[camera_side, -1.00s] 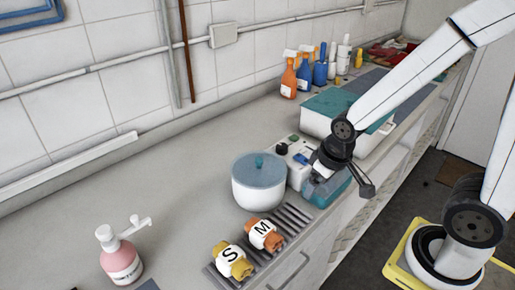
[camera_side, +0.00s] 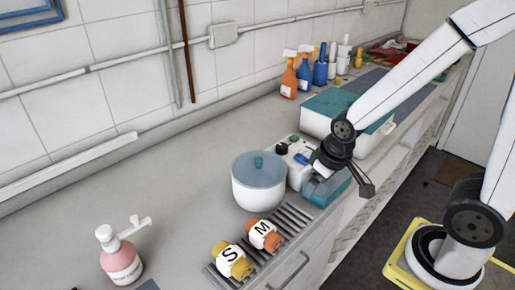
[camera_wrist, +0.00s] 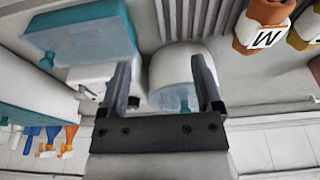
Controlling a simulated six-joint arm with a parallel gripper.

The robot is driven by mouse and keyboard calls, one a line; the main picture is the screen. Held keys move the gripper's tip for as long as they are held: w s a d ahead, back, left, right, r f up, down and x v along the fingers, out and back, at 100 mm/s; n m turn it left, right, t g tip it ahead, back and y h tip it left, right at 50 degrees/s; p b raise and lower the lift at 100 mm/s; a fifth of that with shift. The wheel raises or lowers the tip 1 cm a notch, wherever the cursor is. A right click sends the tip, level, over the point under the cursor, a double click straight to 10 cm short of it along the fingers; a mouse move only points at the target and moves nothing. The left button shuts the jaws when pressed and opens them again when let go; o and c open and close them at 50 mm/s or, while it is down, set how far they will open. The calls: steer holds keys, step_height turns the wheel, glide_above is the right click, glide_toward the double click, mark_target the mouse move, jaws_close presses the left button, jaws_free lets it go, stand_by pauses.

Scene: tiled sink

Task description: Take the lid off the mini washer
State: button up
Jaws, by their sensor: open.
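The mini washer (camera_side: 258,191) is a white round tub on the counter with a blue-grey lid (camera_side: 262,173) on top. My gripper (camera_side: 343,186) is to the right of the washer, over a teal box, apart from the lid. In the wrist view the jaws (camera_wrist: 162,85) are spread wide with nothing between their tips.
A white control unit (camera_side: 299,165) stands right beside the washer. A teal box (camera_side: 330,190) lies near the counter's front edge. Two lettered rolls (camera_side: 264,235) lie on a slotted rack in front. A pink pump bottle (camera_side: 121,258) stands at left. Counter behind the washer is clear.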

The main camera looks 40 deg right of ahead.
stand_by(0.3)
step_height(320, 180, up, 6)
steer(key=r+m+g+y, duration=0.1)
steer(key=m+g, duration=0.1)
steer(key=m, duration=1.4)
glide_above(259, 159)
steer(key=d, duration=0.1)
steer(key=shift+s+d+f, duration=0.1)
steer(key=shift+s+f, duration=0.15)
steer(key=shift+s, duration=0.15)
steer(key=shift+w+r+m+g, duration=0.35)
steer(key=shift+w+m, duration=0.25)
steer(key=shift+m, duration=0.4)
steer(key=shift+a+f, duration=0.15)
steer(key=shift+f, duration=0.5)
steer(key=shift+a+f, duration=0.15)
steer(key=shift+f, duration=0.5)
steer(key=shift+s+a+f, duration=0.1)
steer(key=shift+a+f, duration=0.05)
steer(key=shift+f, duration=1.15)
steer(key=shift+s+a+f, duration=0.1)
steer(key=shift+f, duration=1.2)
